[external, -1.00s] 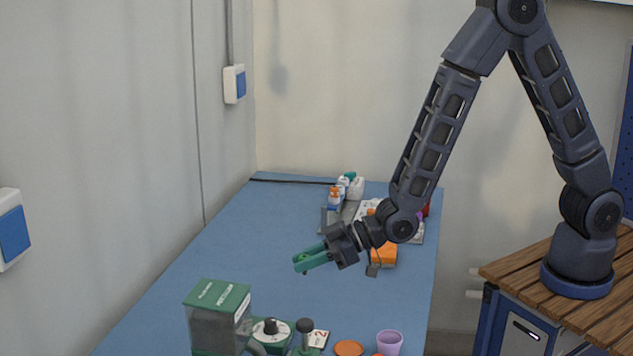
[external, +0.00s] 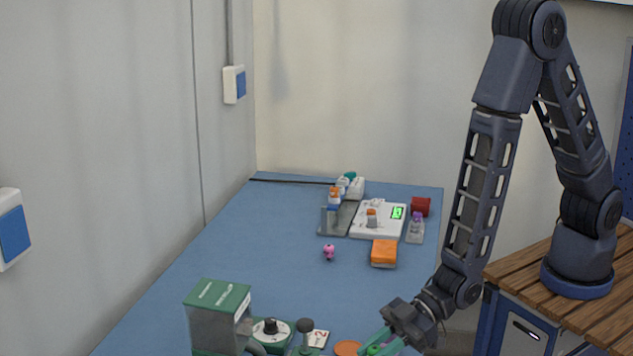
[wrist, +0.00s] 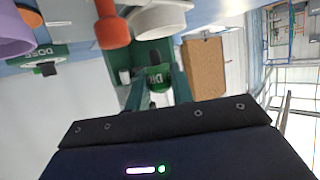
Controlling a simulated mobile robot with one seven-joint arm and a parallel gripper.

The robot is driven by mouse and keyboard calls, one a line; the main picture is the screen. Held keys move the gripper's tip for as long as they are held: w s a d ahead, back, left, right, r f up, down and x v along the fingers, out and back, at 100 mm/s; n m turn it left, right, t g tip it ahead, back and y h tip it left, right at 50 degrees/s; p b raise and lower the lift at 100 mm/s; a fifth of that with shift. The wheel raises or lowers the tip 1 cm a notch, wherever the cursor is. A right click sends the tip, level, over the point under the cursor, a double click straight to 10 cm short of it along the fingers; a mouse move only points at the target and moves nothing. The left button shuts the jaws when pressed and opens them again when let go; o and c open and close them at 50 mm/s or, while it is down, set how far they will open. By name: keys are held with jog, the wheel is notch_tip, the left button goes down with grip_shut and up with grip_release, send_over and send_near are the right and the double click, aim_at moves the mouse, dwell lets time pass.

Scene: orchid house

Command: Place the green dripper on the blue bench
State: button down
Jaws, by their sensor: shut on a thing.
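The blue bench (external: 240,245) runs along the wall in the external view. My gripper (external: 378,343) is low at its front right, at the bottom edge of the picture. It is shut on the green dripper (wrist: 158,78), which sits between the fingers in the wrist view, with part of a white label showing. Only a bit of green (external: 374,350) shows at the fingertips in the external view. I cannot tell whether the dripper touches the bench.
A green-lidded box (external: 218,308), a round dial device (external: 270,331) and an orange disc (external: 348,348) stand at the front. A pink figure (external: 329,252), an orange block (external: 384,253) and a white scale (external: 378,219) sit farther back. The bench's left middle is clear.

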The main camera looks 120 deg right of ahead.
dwell(0.3)
jog(key=s+d+r+m+g+h, duration=0.1)
jog(key=s+d+r+m+h, duration=0.2)
jog(key=d, duration=1.1)
jog(key=s+d+r+m+g+h, duration=0.1)
jog(key=s+d+r+m+h, duration=0.2)
jog(key=d, duration=1.1)
jog(key=s+d+r+m+g+h, duration=0.15)
jog(key=d+r, duration=0.35)
jog(key=d, duration=1)
jog(key=s+d+r+m+g+h, duration=0.1)
jog(key=s+d+r, duration=0.3)
jog(key=s+d, duration=0.5)
jog(key=s+d+r+m+g+h, duration=0.2)
jog(key=s+d+r+m+g, duration=0.1)
jog(key=s+d, duration=0.6)
jog(key=s+d+r+m+g+h, duration=0.2)
jog(key=s+d, duration=0.7)
jog(key=s, duration=0.5)
notch_tip(320, 180, up, 3)
jog(key=shift+d+f+m, duration=0.1)
jog(key=shift+d+m, duration=0.2)
jog(key=shift+m, duration=0.15)
jog(key=shift+h, duration=0.25)
